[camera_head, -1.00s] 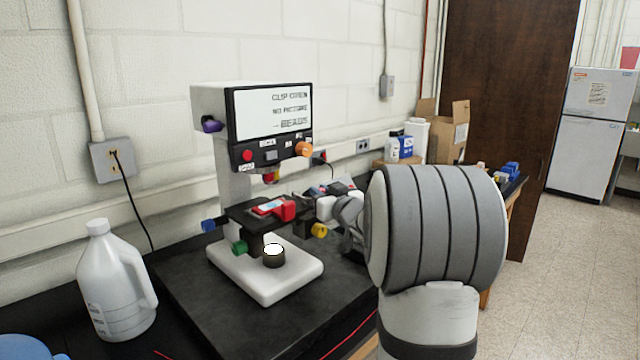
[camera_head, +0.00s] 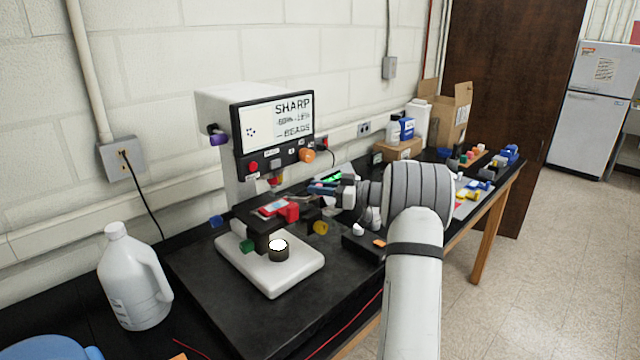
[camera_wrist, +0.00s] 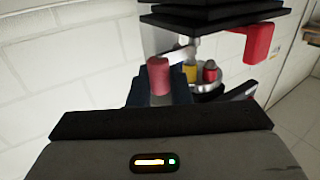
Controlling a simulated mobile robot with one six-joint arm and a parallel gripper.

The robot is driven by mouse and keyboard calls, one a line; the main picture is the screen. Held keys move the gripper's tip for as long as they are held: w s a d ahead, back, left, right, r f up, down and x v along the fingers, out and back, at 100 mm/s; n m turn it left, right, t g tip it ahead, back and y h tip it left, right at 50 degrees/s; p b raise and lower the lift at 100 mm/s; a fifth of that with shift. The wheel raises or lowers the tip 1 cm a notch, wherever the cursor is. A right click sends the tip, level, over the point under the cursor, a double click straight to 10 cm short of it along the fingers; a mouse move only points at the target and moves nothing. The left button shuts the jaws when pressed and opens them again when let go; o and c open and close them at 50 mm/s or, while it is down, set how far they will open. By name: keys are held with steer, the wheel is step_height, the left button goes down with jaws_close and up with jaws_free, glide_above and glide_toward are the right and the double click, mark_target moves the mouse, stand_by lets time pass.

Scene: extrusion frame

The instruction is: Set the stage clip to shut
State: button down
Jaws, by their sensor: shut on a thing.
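The microscope (camera_head: 222,135) stands on the black bench with its screen (camera_head: 272,122) reading SHARP above smaller text, with BEADS at the bottom. The red stage clip (camera_head: 288,212) lies on the dark stage, beside a pale slide (camera_head: 270,207). Whether it lies flat is too small to tell. My gripper (camera_head: 322,190) is at the right side of the stage, near the clip. In the wrist view, my gripper (camera_wrist: 158,92) has its jaws shut on a red cylindrical piece (camera_wrist: 158,75). I cannot tell for certain that this is part of the clip.
Yellow and red objectives (camera_wrist: 190,72) hang close beyond my jaws. An orange knob (camera_head: 307,156) and a yellow knob (camera_head: 320,228) stick out nearby. A white jug (camera_head: 132,275) stands at left. Boxes (camera_head: 398,148) and small items line the bench's far right.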

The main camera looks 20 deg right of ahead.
steer(key=shift+w+a+n+g+y, duration=0.1)
steer(key=shift+w+n+g+y, duration=0.05)
steer(key=shift+n+g+y, duration=0.4)
steer(key=c, duration=1.4)
jaws_free()
steer(key=b+v, duration=0.2)
steer(key=v, duration=0.5)
steer(key=shift+s+d, duration=0.25)
steer(key=shift+d, duration=0.1)
